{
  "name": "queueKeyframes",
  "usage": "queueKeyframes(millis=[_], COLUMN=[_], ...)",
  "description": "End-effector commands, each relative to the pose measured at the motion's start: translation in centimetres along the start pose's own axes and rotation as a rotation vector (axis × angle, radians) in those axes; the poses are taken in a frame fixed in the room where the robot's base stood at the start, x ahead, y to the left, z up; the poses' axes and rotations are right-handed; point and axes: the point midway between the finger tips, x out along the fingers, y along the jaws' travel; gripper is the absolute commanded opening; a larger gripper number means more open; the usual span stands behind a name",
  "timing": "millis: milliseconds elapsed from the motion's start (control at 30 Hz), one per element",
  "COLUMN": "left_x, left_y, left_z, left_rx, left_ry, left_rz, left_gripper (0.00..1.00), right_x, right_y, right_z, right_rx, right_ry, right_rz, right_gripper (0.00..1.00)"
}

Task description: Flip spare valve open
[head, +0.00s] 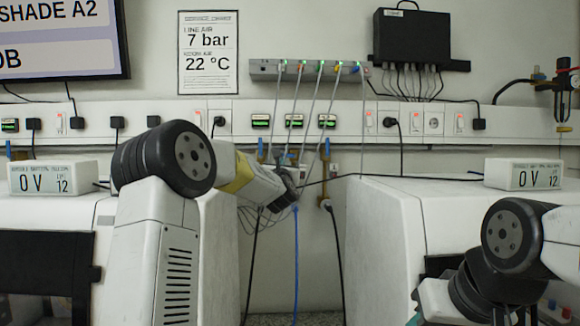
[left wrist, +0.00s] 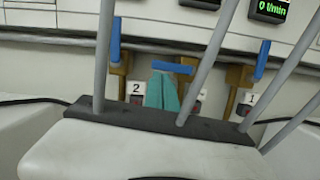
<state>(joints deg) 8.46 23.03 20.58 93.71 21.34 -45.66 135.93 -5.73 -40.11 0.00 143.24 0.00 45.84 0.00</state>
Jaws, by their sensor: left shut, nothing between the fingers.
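Three brass valves with blue handles sit in a row on the wall. In the left wrist view the left valve's handle (left wrist: 115,40) and the right valve's handle (left wrist: 262,60) stand upright. The middle valve's handle (left wrist: 172,67) lies crosswise. Tags 2 and 1 show by the outer valves; the middle tag is mostly hidden, so I cannot read it. My left gripper (head: 290,190) reaches below the valves; its teal fingers (left wrist: 162,92) are shut and empty, just below the middle handle. I cannot tell whether they touch it. My right gripper is low at the right, largely cut off.
Thin grey hoses (head: 340,110) hang from a manifold (head: 300,70) and cross in front of the valves, close to my left gripper. A blue hose (head: 295,250) hangs below. White machines with volt displays (head: 55,178) stand left and right, with a gap between them.

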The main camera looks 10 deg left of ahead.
Motion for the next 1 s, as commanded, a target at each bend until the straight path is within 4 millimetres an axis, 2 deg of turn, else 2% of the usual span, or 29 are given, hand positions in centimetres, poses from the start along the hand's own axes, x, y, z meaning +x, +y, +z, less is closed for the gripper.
queueKeyframes(millis=[267,1000], left_x=[0.2,1.0], left_y=[0.5,1.3], left_z=[0.8,4.3], left_rx=[0.134,0.809], left_ry=[-0.004,-0.004], left_rz=[-0.030,-0.200], left_gripper=[0.00,0.00], right_x=[0.0,0.0], right_y=[0.0,0.0], right_z=[0.0,0.0], right_rx=[0.000,0.000], right_ry=[0.000,0.000], right_rz=[0.000,0.000], right_gripper=[0.36,0.36])
